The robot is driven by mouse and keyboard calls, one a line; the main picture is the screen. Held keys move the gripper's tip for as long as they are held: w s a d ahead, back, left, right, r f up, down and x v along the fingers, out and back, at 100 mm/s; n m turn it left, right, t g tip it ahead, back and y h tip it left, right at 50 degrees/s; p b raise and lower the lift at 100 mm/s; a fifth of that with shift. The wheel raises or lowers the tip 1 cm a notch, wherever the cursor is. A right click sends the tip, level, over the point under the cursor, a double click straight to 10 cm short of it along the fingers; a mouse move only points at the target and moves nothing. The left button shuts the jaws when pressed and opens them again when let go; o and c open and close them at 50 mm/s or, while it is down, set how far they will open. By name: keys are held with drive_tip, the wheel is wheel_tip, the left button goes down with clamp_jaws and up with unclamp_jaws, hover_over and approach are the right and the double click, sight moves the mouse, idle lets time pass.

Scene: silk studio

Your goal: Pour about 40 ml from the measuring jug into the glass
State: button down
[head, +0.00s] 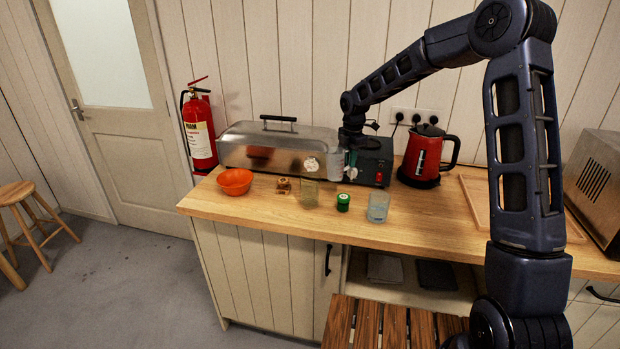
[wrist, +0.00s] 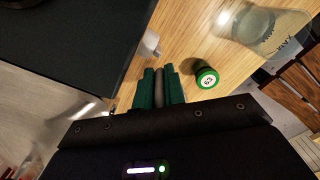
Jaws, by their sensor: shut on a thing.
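My gripper (head: 352,161) hangs in front of the dark box at the back of the bench. Its green fingers (wrist: 160,88) are shut on a grey upright piece, which looks like the handle of the measuring jug (head: 335,164). The jug shows as a pale, hazy vessel just left of the fingers in the head view; its contents cannot be made out. In the wrist view my palm hides its body. A clear glass (head: 378,207) stands upright near the bench's front edge, right of the gripper; it also shows in the wrist view (wrist: 262,28). It is apart from the jug.
A green jar (head: 343,202) stands left of the clear glass, then a greenish tumbler (head: 309,194), a small amber item (head: 283,186) and an orange bowl (head: 235,181). Behind are a steel-lidded box (head: 260,148), the dark box (head: 376,160) and a red kettle (head: 424,155).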

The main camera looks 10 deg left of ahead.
sight(339, 148)
drive_tip(key=shift+s+a+f+t+h, duration=0.5)
drive_tip(key=shift+a+t+h, duration=0.1)
drive_tip(key=shift+t+h, duration=0.2)
drive_tip(key=shift+s+a+r+t+h, duration=0.25)
drive_tip(key=shift+a+r+t+h, duration=0.1)
drive_tip(key=shift+r, duration=0.2)
drive_tip(key=shift+s+a+r+t+h, duration=0.25)
drive_tip(key=shift+r+h, duration=0.1)
drive_tip(key=shift+r, duration=0.2)
drive_tip(key=shift+t+h, duration=0.9)
drive_tip(key=v, duration=0.4)
drive_tip(key=shift+r, duration=0.35)
drive_tip(key=shift+s+a+r+t+h, duration=0.35)
drive_tip(key=shift+r+t+h, duration=0.1)
drive_tip(key=shift+r, duration=0.15)
drive_tip(key=shift+s+a+r+t+h, duration=0.35)
drive_tip(key=shift+r+h, duration=0.1)
drive_tip(key=shift+r, duration=0.15)
drive_tip(key=shift+s+a+t+h, duration=0.25)
drive_tip(key=shift+t+h, duration=0.2)
drive_tip(key=shift+h, duration=0.15)
drive_tip(key=shift+s+a+t+h, duration=0.2)
drive_tip(key=shift+t+h, duration=0.25)
drive_tip(key=shift+h, duration=0.15)
drive_tip(key=shift+s+a+t, duration=0.1)
drive_tip(key=shift+a+t, duration=0.05)
drive_tip(key=shift+t, duration=0.15)
drive_tip(key=shift+s+a+r+t+h, duration=0.4)
drive_tip(key=shift+r+t+h, duration=0.1)
drive_tip(key=shift+h, duration=0.1)
